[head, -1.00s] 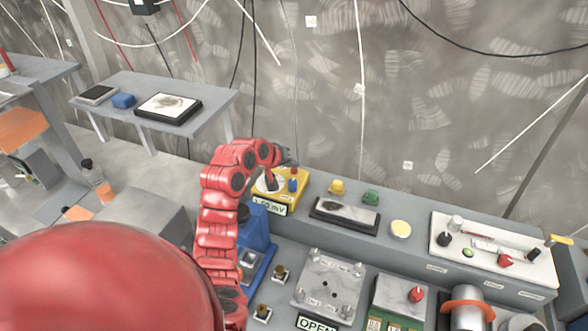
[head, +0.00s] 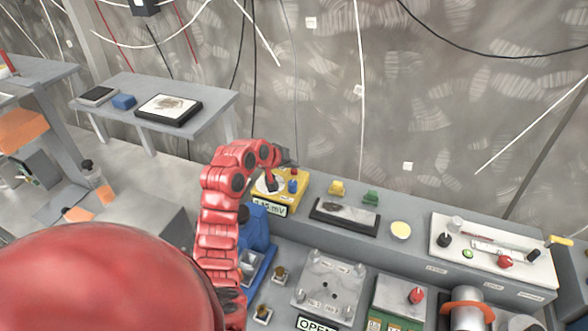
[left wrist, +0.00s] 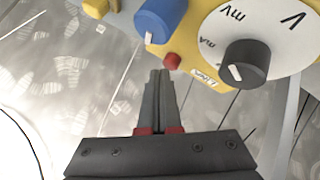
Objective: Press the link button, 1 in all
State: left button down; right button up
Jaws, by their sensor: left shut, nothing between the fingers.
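A yellow meter box (head: 266,198) stands on the grey bench, with a display and a white dial. In the left wrist view its face shows the dial (left wrist: 291,30) marked mV, V and mA, a black knob (left wrist: 247,64) and a blue knob (left wrist: 160,18). A small red button (left wrist: 173,61) sits beside a small white label, which reads only in part. My left gripper (left wrist: 160,74) is shut and empty, its tips close to the red button; I cannot tell whether they touch. In the head view the left gripper (head: 287,158) is above the meter's back edge. My right gripper is out of view.
Right of the meter are a yellow piece (head: 337,188), a green piece (head: 370,197), a black-framed plate (head: 345,216) and a white panel (head: 495,250) with knobs. A blue device (head: 256,225) stands in front of the meter. The wall with hanging cables is behind.

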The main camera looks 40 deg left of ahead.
aim_at(292, 176)
pick_arm(q)
jog(key=shift+r, duration=0.5)
notch_tip(292, 176, up, 5)
jog(key=shift+r+p, duration=0.1)
jog(key=shift+p, duration=1.15)
